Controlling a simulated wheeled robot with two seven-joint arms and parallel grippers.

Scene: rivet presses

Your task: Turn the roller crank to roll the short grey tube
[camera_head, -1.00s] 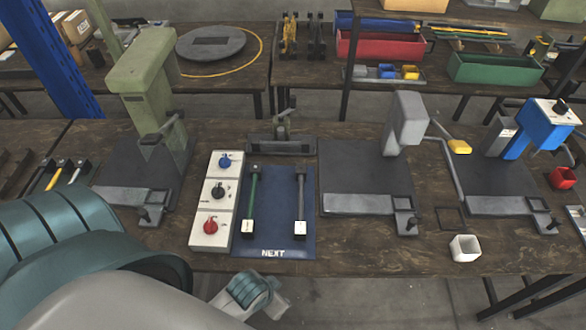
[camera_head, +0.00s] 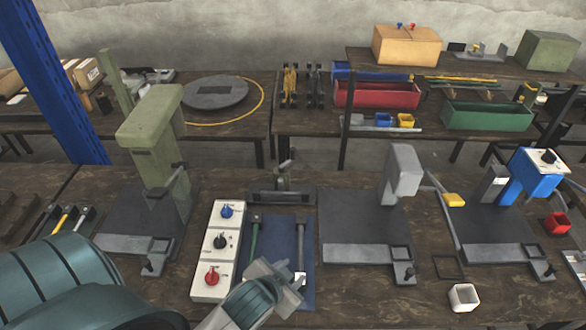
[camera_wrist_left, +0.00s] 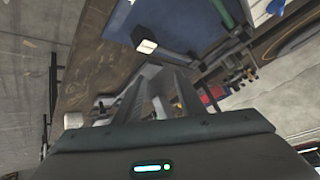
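A grey press (camera_head: 403,172) stands right of centre in the head view. A thin crank arm with a yellow handle (camera_head: 453,200) shows at its right side. Which machine the arm is fixed to is hard to tell. A grey rod (camera_head: 301,245) with a white end block lies on a blue mat (camera_head: 279,258), beside a green rod (camera_head: 256,237). I cannot be sure that the grey rod is the short grey tube. My left gripper (camera_head: 284,283) is over the mat's near end, with its fingers apart and nothing seen between them. It hides part of the mat. My right gripper is out of view.
A white panel with three knobs (camera_head: 219,244) stands left of the mat, with a green press (camera_head: 156,150) behind it. A blue machine (camera_head: 538,176), a red box (camera_head: 557,222) and a white square cup (camera_head: 464,296) are at the right. Bare table shows around the cup.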

